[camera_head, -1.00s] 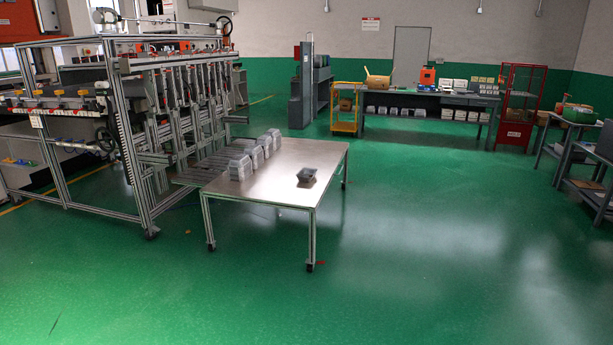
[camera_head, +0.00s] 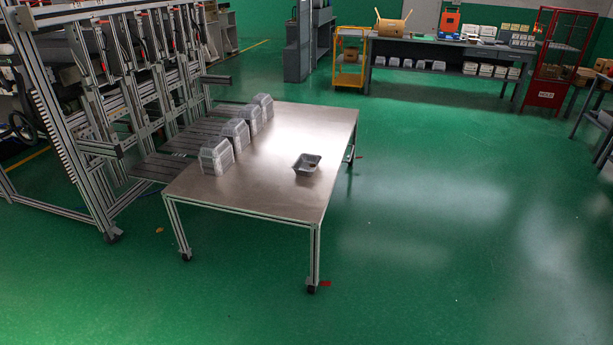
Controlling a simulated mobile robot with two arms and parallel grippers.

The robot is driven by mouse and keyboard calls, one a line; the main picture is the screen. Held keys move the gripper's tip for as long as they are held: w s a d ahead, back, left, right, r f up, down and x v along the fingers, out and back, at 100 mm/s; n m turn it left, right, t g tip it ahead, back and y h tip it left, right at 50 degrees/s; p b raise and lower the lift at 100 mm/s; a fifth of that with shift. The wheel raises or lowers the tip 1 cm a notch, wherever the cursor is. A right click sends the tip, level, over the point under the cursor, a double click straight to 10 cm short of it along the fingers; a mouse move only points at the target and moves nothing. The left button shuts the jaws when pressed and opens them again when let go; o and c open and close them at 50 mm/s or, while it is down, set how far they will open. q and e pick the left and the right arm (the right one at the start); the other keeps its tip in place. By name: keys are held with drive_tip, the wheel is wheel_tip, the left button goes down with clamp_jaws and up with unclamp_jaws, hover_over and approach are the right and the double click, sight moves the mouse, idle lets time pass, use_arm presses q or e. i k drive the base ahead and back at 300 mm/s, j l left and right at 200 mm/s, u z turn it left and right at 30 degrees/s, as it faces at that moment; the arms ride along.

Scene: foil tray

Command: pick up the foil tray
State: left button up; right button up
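The foil tray (camera_head: 307,164) is a small grey, open-topped tray. It sits upright and alone on the bare right part of a metal-topped table (camera_head: 270,190), apart from the stacks on the same table. There seems to be something small and dark inside it, too small to make out. Neither of my grippers shows in the head view.
Several stacks of foil trays (camera_head: 216,157) stand in a row along the table's left side. A metal-framed machine (camera_head: 95,120) adjoins that side. Green floor (camera_head: 430,240) is open in front and to the right. A workbench (camera_head: 440,60) and red cabinet (camera_head: 553,60) stand behind.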

sight(305, 163)
drive_tip(key=i, duration=1.05)
drive_tip(key=i+l+u, duration=0.1)
drive_tip(key=i+l, duration=0.2)
drive_tip(key=i+l+u, duration=0.1)
drive_tip(key=i+l, duration=0.2)
drive_tip(key=l, duration=0.15)
drive_tip(key=i+l+u, duration=0.1)
drive_tip(key=i+l, duration=0.15)
drive_tip(key=l, duration=0.15)
drive_tip(key=i+l+u, duration=0.1)
drive_tip(key=i+l, duration=0.15)
drive_tip(key=l, duration=0.15)
drive_tip(key=i+l+u, duration=0.1)
drive_tip(key=i+l, duration=0.15)
drive_tip(key=l, duration=0.2)
